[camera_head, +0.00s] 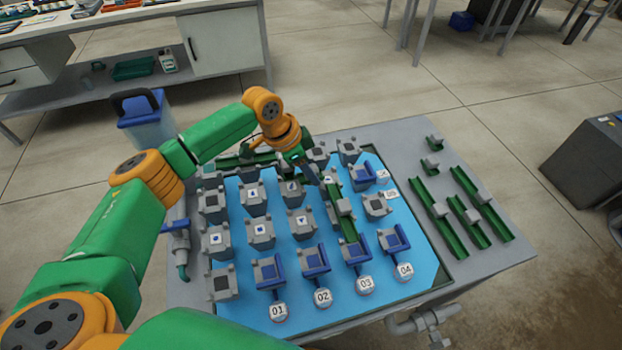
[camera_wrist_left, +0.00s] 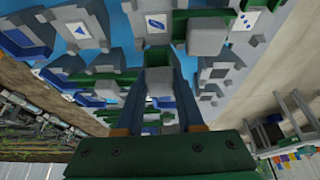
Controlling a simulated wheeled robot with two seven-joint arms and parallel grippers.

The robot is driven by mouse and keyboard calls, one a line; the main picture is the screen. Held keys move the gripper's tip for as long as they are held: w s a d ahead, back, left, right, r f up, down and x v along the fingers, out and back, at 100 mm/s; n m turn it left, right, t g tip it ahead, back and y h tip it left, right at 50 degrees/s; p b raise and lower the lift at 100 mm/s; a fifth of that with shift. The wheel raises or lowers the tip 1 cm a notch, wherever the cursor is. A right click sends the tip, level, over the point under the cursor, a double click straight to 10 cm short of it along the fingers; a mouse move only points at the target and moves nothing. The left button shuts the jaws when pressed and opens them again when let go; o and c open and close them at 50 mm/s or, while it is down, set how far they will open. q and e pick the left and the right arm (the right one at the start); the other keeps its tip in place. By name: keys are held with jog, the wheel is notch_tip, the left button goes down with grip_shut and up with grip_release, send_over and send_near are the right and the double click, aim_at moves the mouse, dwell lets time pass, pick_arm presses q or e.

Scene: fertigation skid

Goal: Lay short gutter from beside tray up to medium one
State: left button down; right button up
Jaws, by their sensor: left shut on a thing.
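My left gripper (camera_head: 318,178) is over the middle of the blue tray (camera_head: 425,262), pointing down among the grey posts. In the left wrist view its two fingers (camera_wrist_left: 160,112) are shut on a small green gutter piece (camera_wrist_left: 160,76) with grey block parts. Its far end is hard to make out. A green gutter (camera_head: 349,228) with a grey block lies on the posts in front of the gripper, running towards the blue-topped holder of column 03. Another green gutter (camera_head: 235,160) lies at the tray's far left, partly behind my arm. My right gripper is out of view.
Several loose green gutters (camera_head: 438,217) of different lengths lie on the grey table top right of the tray, with two small pieces (camera_head: 431,165) behind them. Grey posts (camera_head: 302,222) and blue-topped holders (camera_head: 313,258) crowd the tray. A blue-lidded container (camera_head: 145,115) stands beyond the table's left.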

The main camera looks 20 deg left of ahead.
pick_arm(q)
jog(key=shift+a+f, duration=0.15)
jog(key=shift+f, duration=0.4)
jog(key=c, duration=0.5)
grip_release()
jog(key=v, duration=1.3)
jog(key=shift+w+d+r, duration=0.15)
jog(key=shift+w+d, duration=0.05)
jog(key=shift+d, duration=0.05)
